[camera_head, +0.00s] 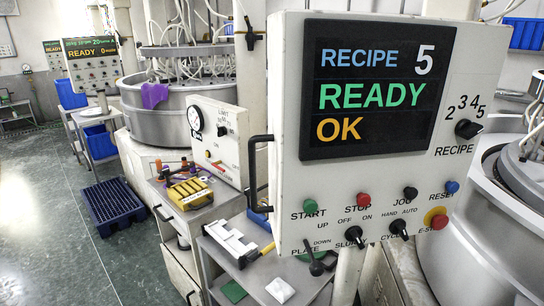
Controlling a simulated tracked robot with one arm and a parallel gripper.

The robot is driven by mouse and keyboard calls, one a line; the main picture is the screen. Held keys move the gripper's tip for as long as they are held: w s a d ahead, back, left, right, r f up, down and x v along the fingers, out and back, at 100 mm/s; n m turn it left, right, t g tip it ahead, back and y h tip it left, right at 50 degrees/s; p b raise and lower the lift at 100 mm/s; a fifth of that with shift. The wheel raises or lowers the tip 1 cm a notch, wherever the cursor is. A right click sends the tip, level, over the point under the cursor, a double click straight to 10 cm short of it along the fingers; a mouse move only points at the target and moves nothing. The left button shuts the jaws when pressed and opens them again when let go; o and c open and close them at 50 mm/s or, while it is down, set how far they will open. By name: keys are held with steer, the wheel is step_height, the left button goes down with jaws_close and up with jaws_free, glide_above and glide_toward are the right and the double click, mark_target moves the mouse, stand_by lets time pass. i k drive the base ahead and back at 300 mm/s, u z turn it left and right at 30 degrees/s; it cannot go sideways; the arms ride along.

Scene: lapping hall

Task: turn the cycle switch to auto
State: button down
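The cycle switch (399,228) is a small black knob low on the white control panel (285,110). HAND is printed at its upper left and AUTO at its upper right. The knob looks tilted toward HAND, but it is too small to be sure. The panel display (378,92) reads RECIPE 5, READY, OK. My gripper is not in view, and nothing touches the switch.
A black handle (256,172) sticks out at the panel's left edge.

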mark_target(398, 226)
steer(key=z, duration=0.5)
steer(key=k, duration=1.25)
steer(key=z, duration=0.9)
steer(key=i, duration=1.1)
steer(key=u, duration=0.5)
steer(key=i, duration=0.75)
steer(key=u, duration=0.6)
